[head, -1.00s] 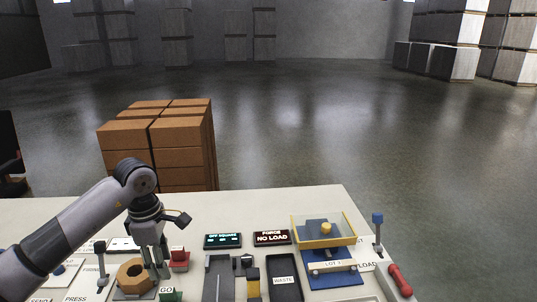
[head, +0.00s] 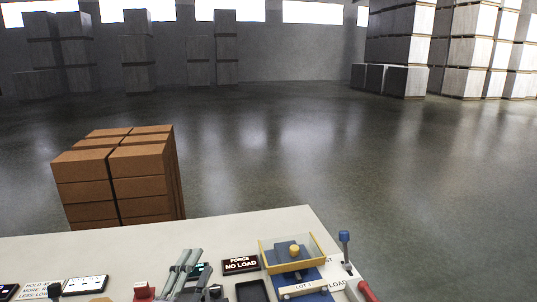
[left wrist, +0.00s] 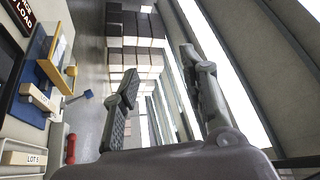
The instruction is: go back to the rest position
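My left gripper (head: 191,256) shows at the bottom of the head view, its fingers pointing up and away over the bench top (head: 260,222). In the left wrist view the left gripper (left wrist: 158,62) has its two fingers spread apart with nothing between them. That camera looks sideways across the hall. Most of the left arm is below the head picture. My right gripper is in neither view.
The bench carries a FORCE NO LOAD display (head: 240,264), a clear yellow-framed box (head: 291,253), a blue-topped lever (head: 345,252) and a red handle (head: 367,291). Stacked brown blocks (head: 115,180) stand behind the bench. The floor beyond is open.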

